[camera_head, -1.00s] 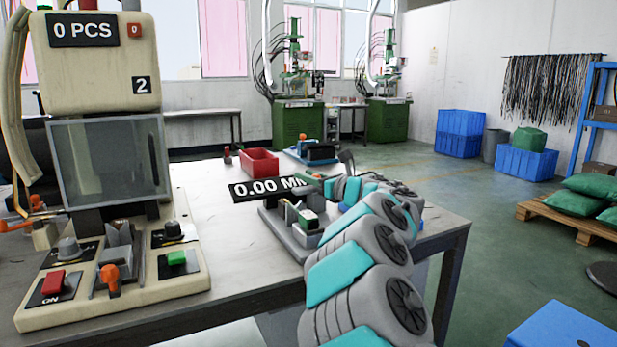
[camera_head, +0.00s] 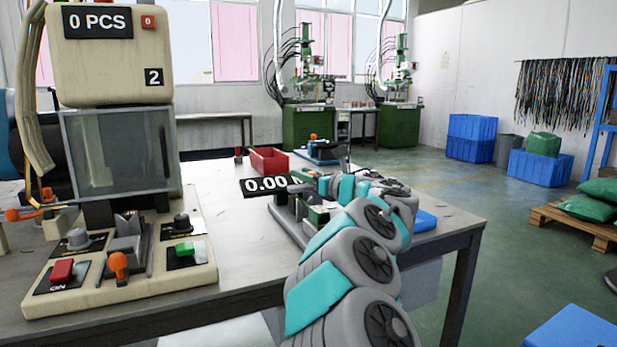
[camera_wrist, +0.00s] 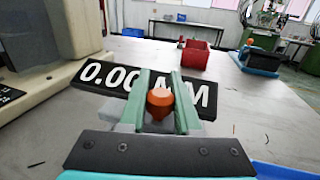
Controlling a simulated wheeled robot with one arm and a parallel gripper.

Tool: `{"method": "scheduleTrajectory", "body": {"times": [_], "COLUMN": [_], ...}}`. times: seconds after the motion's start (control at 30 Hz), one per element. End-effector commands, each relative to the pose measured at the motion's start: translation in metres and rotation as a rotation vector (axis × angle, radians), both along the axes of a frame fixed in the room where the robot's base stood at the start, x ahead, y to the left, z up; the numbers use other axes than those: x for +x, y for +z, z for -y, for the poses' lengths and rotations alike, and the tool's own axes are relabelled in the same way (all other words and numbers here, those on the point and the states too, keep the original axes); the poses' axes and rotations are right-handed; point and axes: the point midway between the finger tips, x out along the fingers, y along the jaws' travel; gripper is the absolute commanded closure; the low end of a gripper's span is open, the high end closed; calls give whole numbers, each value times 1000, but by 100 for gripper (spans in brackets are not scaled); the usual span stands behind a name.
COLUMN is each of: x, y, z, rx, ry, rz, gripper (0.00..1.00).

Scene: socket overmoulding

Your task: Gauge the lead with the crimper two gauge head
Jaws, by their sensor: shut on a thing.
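The gauge head's black readout (camera_head: 265,186) shows 0.00 above its grey stand (camera_head: 283,217) on the bench. My arm and gripper (camera_head: 304,178) cover the readout's right end in the head view. In the wrist view the readout (camera_wrist: 95,84) lies just beyond the fingers, with its middle hidden behind them. My gripper (camera_wrist: 160,97) has two green fingers shut on an orange tapered piece (camera_wrist: 159,103). I cannot tell whether this is the lead's end; no wire shows clearly. I cannot tell whether the piece touches the gauge.
The cream crimper marked 2 (camera_head: 110,50) stands left, its counter at 0 PCS. A red bin (camera_head: 269,160) and a blue fixture (camera_head: 322,151) sit behind the gauge. The bench top (camera_head: 225,215) is clear between crimper and gauge.

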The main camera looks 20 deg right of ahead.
Motion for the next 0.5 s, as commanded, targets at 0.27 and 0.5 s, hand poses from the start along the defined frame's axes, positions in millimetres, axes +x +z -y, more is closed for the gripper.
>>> {"method": "scheduleTrajectory", "body": {"times": [0.27, 0.5], "x": [0, 0], "y": [-1, -1], "z": [-4, -3], "rx": [-3, -2], "ry": [8, 6], "rz": [-2, -1], "gripper": [43, 39]}}
